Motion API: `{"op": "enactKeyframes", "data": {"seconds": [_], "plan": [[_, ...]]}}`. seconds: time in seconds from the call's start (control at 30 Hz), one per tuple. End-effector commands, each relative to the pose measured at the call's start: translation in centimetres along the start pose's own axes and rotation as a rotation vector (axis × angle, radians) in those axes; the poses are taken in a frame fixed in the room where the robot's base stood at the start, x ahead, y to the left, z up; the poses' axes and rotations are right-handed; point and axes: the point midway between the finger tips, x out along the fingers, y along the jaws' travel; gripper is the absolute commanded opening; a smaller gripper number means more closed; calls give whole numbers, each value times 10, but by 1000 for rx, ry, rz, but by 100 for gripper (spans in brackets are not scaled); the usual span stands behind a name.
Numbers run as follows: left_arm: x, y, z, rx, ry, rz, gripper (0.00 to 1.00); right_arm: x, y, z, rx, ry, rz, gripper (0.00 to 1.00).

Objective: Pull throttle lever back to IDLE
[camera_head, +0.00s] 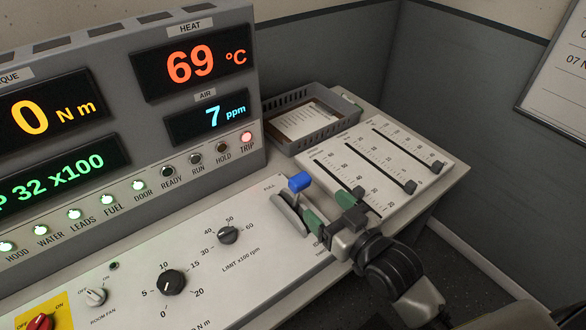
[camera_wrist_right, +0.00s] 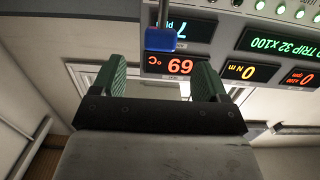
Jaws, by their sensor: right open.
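The throttle lever has a blue knob (camera_head: 299,182) and stands over a grey curved housing (camera_head: 289,214) on the console. The knob is near the end marked FULL; the marking at the near end is mostly hidden by my gripper. My right gripper (camera_head: 325,204) has green finger pads and is open and empty, just on the near right side of the knob. In the right wrist view the blue knob (camera_wrist_right: 160,39) appears beyond the fingertips, in line with the gap between the open fingers (camera_wrist_right: 160,72). The knob looks apart from both pads. My left gripper is not in view.
A slider panel (camera_head: 400,148) lies right of the lever, partly behind my gripper. A grey tray (camera_head: 313,143) with papers stands behind. The display console (camera_head: 115,180) rises at left, with a lit red TRIP lamp (camera_head: 246,137). A LIMIT knob (camera_head: 228,236) is left of the lever.

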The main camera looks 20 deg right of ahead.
Motion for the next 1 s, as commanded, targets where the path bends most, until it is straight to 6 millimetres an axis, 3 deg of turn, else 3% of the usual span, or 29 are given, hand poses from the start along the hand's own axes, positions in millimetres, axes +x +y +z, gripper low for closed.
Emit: {"op": "enactKeyframes", "data": {"seconds": [0.23, 0.7, 1.0], "plan": [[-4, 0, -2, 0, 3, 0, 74, 17, 0, -15, 2, 60, -10, 74], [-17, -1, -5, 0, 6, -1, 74, 97, -1, -18, 2, 57, -10, 74], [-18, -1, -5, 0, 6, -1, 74, 109, -1, -17, 0, 54, -10, 74]]}}
